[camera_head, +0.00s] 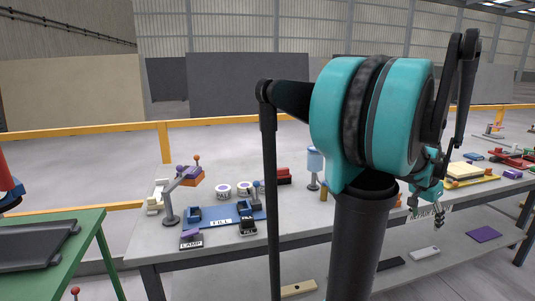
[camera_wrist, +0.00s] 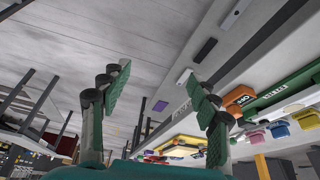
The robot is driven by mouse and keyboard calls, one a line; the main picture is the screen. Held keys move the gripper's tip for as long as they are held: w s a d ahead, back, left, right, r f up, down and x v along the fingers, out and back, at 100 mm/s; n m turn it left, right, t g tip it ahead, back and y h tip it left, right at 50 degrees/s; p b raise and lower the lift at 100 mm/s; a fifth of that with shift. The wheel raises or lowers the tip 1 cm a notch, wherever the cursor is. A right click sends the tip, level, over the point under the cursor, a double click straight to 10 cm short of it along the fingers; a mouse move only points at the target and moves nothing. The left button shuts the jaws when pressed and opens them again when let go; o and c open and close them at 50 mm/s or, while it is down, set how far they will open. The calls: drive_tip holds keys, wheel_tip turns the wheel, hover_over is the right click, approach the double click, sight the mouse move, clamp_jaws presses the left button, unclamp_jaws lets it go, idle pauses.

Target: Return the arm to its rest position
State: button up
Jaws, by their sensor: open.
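My arm shows large in the head view as teal and black links (camera_head: 372,112) in front of the table, with its upper links folded upward. My gripper (camera_head: 432,213) hangs at the right of the arm, small in this view, by the table's front edge. In the wrist view my gripper (camera_wrist: 157,84) has its two green-padded fingers spread wide apart. Nothing is between them. The picture there is tilted, with the floor beyond the fingers and the table on the right.
The grey table (camera_head: 170,250) holds a lamp (camera_head: 171,205), a blue tray (camera_head: 222,213), white rolls and a yellow tray (camera_head: 472,174). A purple pad (camera_head: 484,234) lies on the lower shelf. A green table (camera_head: 75,225) stands at left; a yellow rail (camera_head: 80,129) runs behind.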

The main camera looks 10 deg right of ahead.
drive_tip(key=w+a+f+n+t+y, duration=0.1)
drive_tip(key=w+a+f+n, duration=0.15)
drive_tip(key=a, duration=0.55)
drive_tip(key=w+a+f+n, duration=0.2)
drive_tip(key=a+f, duration=0.1)
drive_tip(key=a, duration=0.4)
drive_tip(key=w+a+f+n+t+y, duration=0.1)
drive_tip(key=w+a+f+n, duration=0.15)
drive_tip(key=a, duration=0.55)
drive_tip(key=s+a+f+n, duration=0.2)
drive_tip(key=a, duration=0.4)
drive_tip(key=s+a+f+n+y, duration=0.1)
drive_tip(key=s+a+f+n, duration=0.1)
drive_tip(key=a, duration=0.4)
drive_tip(key=s+a+f+n+t+y, duration=0.1)
drive_tip(key=s+a+f+n, duration=0.1)
drive_tip(key=a, duration=0.5)
drive_tip(key=shift+s+f+n, duration=0.35)
drive_tip(key=shift+f+n, duration=0.3)
drive_tip(key=shift+n, duration=0.25)
